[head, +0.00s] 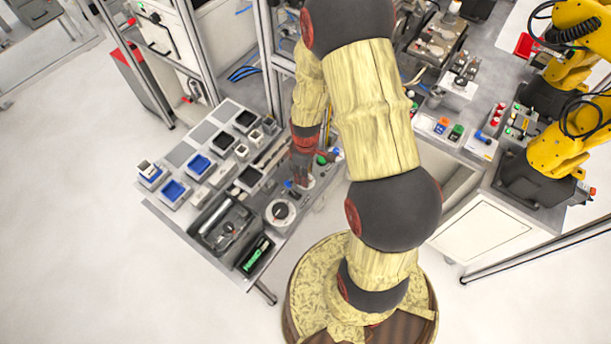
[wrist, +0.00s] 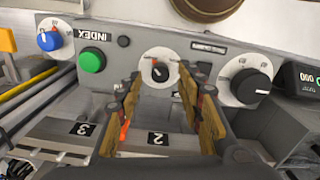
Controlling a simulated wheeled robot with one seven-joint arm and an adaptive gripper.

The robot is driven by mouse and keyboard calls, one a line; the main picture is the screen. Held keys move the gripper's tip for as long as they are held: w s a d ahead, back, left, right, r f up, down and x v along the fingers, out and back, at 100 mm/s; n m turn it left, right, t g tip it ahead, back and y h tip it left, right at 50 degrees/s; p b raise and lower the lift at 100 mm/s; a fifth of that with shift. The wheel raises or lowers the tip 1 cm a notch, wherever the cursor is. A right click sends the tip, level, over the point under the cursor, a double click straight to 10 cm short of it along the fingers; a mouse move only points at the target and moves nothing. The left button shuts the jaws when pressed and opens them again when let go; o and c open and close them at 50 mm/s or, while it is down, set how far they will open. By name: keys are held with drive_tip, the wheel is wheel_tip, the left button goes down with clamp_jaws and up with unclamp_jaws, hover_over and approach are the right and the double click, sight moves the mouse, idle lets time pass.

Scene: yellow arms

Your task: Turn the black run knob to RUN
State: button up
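In the wrist view, a small black knob (wrist: 159,72) sits on a white round plate on the grey panel, between and beyond the fingertips. It has a pale pointer mark. The small label (wrist: 208,45) beside it is unreadable. A larger black knob (wrist: 252,84) on a white dial sits to the right, so I cannot confirm by lettering which is the run knob. My gripper (wrist: 160,77) is open, one finger each side of the small knob, with nothing held. In the head view my gripper (head: 304,168) is over the bench's right edge; the small knob is not clear there.
A green button (wrist: 92,60) marked INDEX and a blue knob (wrist: 48,39) are left of the small knob. Numbered slots (wrist: 158,138) lie below the fingers. In the head view, trays and parts crowd the bench (head: 173,215); yellow arms (head: 570,140) stand right.

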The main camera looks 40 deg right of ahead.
drive_tip(key=shift+f, duration=1)
drive_tip(key=shift+c, duration=1.2)
clamp_jaws()
